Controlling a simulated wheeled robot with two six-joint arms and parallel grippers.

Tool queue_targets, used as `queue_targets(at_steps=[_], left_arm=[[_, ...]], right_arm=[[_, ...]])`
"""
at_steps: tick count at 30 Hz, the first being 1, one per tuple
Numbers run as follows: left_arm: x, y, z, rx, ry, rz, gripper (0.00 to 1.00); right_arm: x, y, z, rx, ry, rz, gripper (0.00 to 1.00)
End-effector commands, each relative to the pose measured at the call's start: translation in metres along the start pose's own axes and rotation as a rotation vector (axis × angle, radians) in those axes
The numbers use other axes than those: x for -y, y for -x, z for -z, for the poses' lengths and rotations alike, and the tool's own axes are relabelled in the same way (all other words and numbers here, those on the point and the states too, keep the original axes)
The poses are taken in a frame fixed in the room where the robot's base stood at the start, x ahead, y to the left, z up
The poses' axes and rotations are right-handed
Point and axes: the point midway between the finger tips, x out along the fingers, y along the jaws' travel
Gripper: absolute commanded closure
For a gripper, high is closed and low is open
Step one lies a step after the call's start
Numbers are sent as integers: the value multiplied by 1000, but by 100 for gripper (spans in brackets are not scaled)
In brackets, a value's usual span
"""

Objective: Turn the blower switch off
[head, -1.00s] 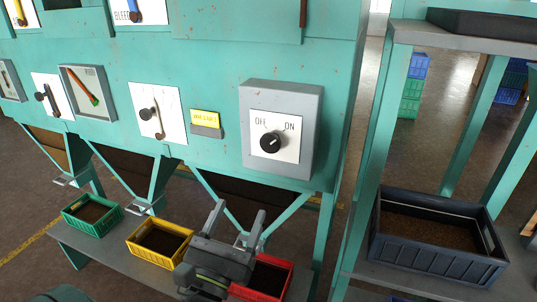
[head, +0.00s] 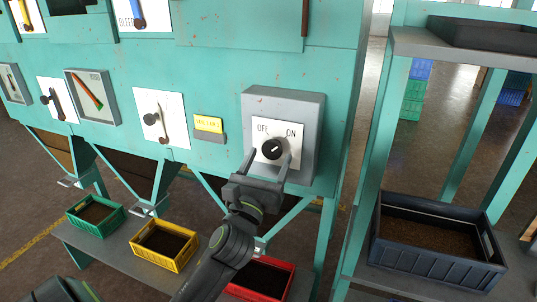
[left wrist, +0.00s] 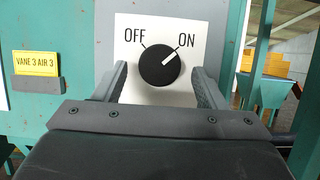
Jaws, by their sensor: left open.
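The blower switch is a round black knob (head: 272,149) on a white plate marked OFF and ON, on a grey box (head: 308,110) fixed to the teal machine. In the left wrist view the knob (left wrist: 160,66) has its white pointer line aimed up and right, at ON. My left gripper (head: 266,160) is open in front of the plate. In the left wrist view its fingers (left wrist: 160,85) stand on either side of the knob, a little below its centre, with gaps on both sides. I cannot tell how far the fingertips are from the plate. My right gripper is not in view.
A yellow label (head: 208,124) sits left of the box, and a white plate with a black knob (head: 151,119) is further left. Green (head: 96,215), yellow (head: 163,244) and red (head: 262,279) bins stand below. A teal rack with a dark crate (head: 430,265) is on the right.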

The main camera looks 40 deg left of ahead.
Motion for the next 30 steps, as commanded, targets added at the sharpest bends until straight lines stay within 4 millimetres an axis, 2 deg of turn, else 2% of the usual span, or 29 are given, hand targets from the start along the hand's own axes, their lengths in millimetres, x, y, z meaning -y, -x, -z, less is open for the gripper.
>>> queue_targets(at_steps=[4,12,22,30], left_arm=[[0,-8,0,0,0,-1,35],[0,-8,0,0,0,-1,36],[0,-8,0,0,0,0,80],[0,-8,0,-1,26,-11,80]], right_arm=[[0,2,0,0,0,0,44],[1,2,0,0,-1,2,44],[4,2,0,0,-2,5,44],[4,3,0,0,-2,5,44]])
